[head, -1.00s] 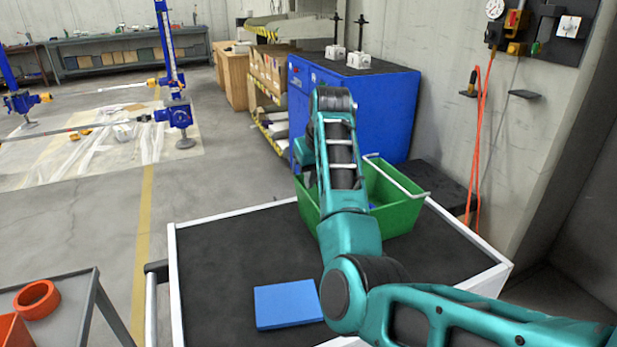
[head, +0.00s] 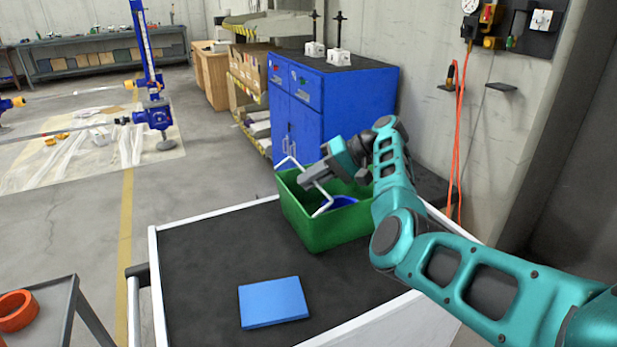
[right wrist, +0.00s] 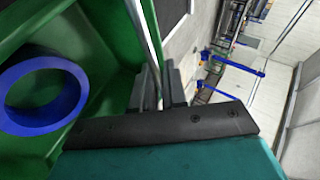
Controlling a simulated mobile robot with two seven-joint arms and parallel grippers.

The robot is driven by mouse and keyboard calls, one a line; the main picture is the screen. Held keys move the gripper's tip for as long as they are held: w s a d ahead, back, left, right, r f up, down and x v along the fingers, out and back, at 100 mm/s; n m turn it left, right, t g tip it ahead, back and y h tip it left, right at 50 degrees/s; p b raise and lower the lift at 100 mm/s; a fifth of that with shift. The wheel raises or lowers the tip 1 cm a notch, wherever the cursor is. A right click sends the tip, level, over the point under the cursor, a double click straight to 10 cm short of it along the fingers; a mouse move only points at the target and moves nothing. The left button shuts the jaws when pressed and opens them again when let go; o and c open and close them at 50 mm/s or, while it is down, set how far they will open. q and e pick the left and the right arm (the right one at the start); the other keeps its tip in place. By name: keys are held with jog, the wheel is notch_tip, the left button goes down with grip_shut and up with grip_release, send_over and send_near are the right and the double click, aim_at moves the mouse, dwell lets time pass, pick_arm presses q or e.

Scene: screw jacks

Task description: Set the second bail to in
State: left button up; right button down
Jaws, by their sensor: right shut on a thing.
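A green crate (head: 325,229) stands at the back right of the cart top. A pale wire bail (head: 327,197) stands up over the crate's open top. My right gripper (head: 311,178) reaches over the crate from the right and is shut on the bail's bar. In the right wrist view the bail's rod (right wrist: 145,42) runs down between the two fingers (right wrist: 158,92). My arm covers the crate's right end, so I cannot tell whether another bail is there. My left gripper is out of view.
A blue ring (right wrist: 42,92) lies inside the crate. A flat blue block (head: 273,302) lies on the dark cart top (head: 205,262), which is otherwise clear. A blue cabinet (head: 345,105) stands behind the crate. An orange ring (head: 16,311) sits on a grey stand at the lower left.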

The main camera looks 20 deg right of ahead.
jog(key=shift+d+f+m+y+b, duration=0.15)
jog(key=shift+f+m+y+b, duration=0.15)
jog(key=shift+f+y+b, duration=0.65)
jog(key=shift+r+t+y+b, duration=0.1)
jog(key=shift+t+y+b, duration=0.25)
jog(key=shift+y, duration=0.6)
jog(key=c, duration=1.2)
grip_release()
jog(key=shift+c, duration=0.2)
jog(key=shift+d, duration=0.1)
jog(key=b+v, duration=0.1)
jog(key=v, duration=1.1)
jog(key=shift+d+r+b, duration=0.2)
jog(key=shift+d+b, duration=0.15)
jog(key=shift+s, duration=0.15)
